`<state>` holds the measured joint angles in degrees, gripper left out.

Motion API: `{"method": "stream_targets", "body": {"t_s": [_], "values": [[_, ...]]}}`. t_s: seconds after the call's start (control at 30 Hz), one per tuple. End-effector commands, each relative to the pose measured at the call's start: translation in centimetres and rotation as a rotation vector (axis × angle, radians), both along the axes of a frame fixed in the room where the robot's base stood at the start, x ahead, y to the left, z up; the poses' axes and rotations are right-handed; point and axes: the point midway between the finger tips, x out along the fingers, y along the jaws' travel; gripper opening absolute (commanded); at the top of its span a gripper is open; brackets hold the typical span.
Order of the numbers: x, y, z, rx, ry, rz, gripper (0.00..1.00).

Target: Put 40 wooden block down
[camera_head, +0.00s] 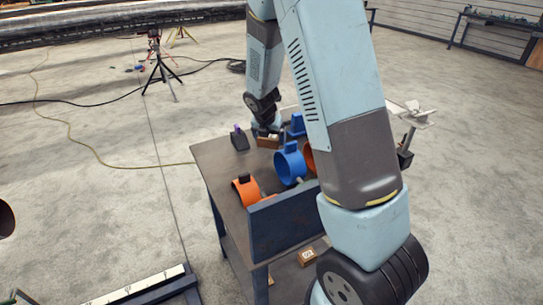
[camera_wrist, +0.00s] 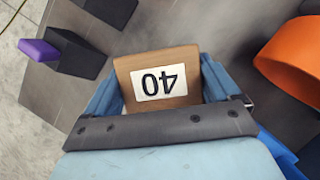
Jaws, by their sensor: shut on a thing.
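The wooden block marked 40 (camera_wrist: 160,62) is brown with a white label, and the label reads upside down in the wrist view. My gripper (camera_wrist: 160,85) is shut on it, with one blue finger on each side. In the head view the block (camera_head: 267,142) is a small brown patch at the far end of the workbench (camera_head: 222,170), below the end of my arm. My fingers are mostly hidden there by the arm. I cannot tell whether the block touches the bench top.
A dark block with a purple part (camera_wrist: 75,52) stands left of the gripper. An orange ring (camera_wrist: 295,60) is to the right. Blue (camera_head: 289,164) and orange (camera_head: 246,190) ring parts lie on the bench. Another labelled wooden block (camera_head: 306,256) sits on the lower shelf.

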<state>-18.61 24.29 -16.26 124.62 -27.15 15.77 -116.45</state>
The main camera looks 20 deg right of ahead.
Motion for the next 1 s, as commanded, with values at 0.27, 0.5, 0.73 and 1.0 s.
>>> {"method": "stream_targets", "body": {"t_s": [0.27,0.5,0.73,1.0], "values": [[0.0,0.0,-2.1,0.001,0.001,0.0,0.5],[-0.1,0.0,-4.5,-0.002,0.003,0.0,0.5],[0.0,-0.1,-6.1,-0.001,0.001,0.0,0.5],[0.0,-0.1,-6.2,0.0,0.0,-0.001,0.5]]}}
